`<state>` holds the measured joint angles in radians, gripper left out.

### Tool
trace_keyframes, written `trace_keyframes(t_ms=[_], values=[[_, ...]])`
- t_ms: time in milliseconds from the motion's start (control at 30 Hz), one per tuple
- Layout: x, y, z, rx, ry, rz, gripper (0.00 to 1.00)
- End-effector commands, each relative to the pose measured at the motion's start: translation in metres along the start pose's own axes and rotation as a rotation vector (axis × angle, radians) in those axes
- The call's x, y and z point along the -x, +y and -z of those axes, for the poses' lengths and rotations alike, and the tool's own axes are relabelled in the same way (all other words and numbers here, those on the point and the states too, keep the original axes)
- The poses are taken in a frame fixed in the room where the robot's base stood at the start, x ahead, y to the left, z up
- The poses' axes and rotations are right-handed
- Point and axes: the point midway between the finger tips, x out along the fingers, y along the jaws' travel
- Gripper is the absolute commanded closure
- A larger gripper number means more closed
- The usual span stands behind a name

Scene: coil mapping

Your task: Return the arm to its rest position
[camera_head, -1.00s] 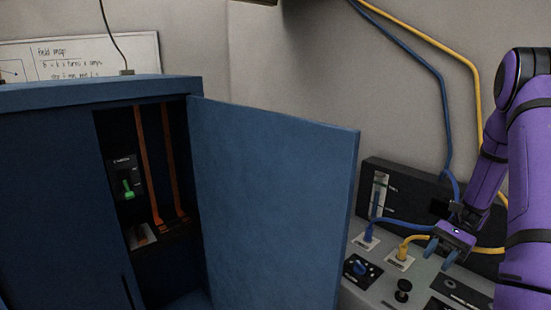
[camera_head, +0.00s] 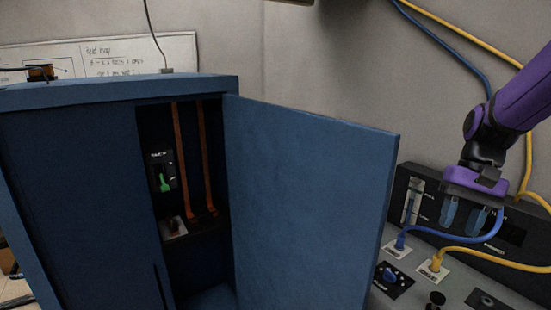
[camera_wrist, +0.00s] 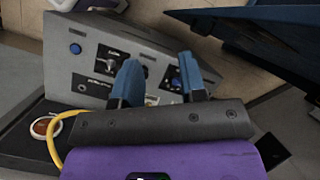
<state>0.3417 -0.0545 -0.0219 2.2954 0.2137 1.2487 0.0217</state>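My purple arm comes in from the upper right in the head view. My gripper (camera_head: 467,220) hangs above the back of the grey console, near its black upright panel, with its blue fingers pointing down. The fingers are apart with nothing seen between them. In the wrist view my gripper (camera_wrist: 160,76) also shows its two blue fingers spread and empty, with the console top (camera_wrist: 135,65) beyond them. The gripper appears clear of the console.
The blue cabinet (camera_head: 75,190) stands at left, its door (camera_head: 310,190) swung open toward the console (camera_head: 420,285). Inside is a green-handled switch (camera_head: 163,180). A blue cable (camera_head: 450,240) and yellow cable (camera_head: 480,263) plug into the console close to my gripper.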

Motion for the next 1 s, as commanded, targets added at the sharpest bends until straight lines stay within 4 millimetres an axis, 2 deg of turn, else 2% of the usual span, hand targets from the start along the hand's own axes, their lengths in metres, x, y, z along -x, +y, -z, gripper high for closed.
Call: trace_keyframes(t_ms=[300,700,1000], values=[[0.018,-0.021,-0.054,0.184,0.256,-0.074,0.61],[0.029,-0.031,-0.117,0.413,0.58,-0.124,0.61],[0.032,-0.031,-0.145,0.524,0.742,-0.131,0.61]])
